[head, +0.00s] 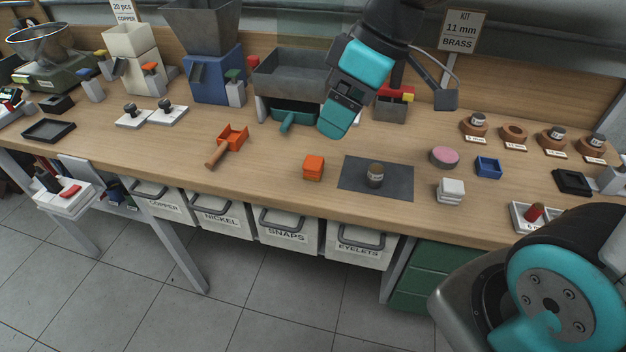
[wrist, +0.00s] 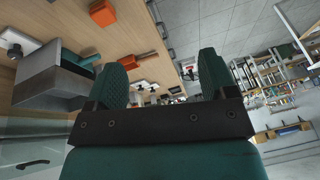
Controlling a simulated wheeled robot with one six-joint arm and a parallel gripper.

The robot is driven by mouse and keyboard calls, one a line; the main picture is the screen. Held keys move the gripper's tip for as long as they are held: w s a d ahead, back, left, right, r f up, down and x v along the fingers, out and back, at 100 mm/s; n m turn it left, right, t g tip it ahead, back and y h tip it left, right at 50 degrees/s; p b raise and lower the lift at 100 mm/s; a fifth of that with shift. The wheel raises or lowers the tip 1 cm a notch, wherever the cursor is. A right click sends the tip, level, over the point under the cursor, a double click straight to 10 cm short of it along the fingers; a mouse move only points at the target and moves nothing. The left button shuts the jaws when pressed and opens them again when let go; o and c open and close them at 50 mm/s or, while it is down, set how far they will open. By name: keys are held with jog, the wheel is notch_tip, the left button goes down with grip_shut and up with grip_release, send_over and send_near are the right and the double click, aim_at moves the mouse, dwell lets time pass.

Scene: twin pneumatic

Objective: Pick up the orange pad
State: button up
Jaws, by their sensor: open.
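The orange pad (head: 314,167) is a small block-like piece lying on the wooden bench near its front edge, just left of the dark mat. My gripper (head: 337,118) is raised above the bench, behind the pad and apart from it, beside the grey hopper. In the wrist view my gripper (wrist: 160,78) shows its two teal fingers spread, with nothing between them. An orange object shows at the top of the wrist view, but I cannot tell whether it is the pad.
An orange scoop (head: 232,138) with a wooden handle lies left. A pink disc (head: 445,156), a white block (head: 450,190) and a blue tray (head: 488,167) are farther right. Bench around the pad is clear.

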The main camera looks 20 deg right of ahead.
jog(key=n+t+b, duration=0.1)
jog(key=n+b, duration=0.1)
send_near(315, 161)
jog(key=shift+h, duration=0.3)
jog(key=x, duration=0.5)
jog(key=shift+s+a, duration=0.1)
jog(key=shift+s, duration=0.1)
jog(key=shift+p+x, duration=0.3)
jog(key=shift+x, duration=2.75)
jog(key=shift+w+a+r, duration=0.1)
jog(key=shift+a, duration=0.05)
jog(key=c, duration=1.1)
notch_tip(315, 161, up, 20)
jog(key=shift+r, duration=0.1)
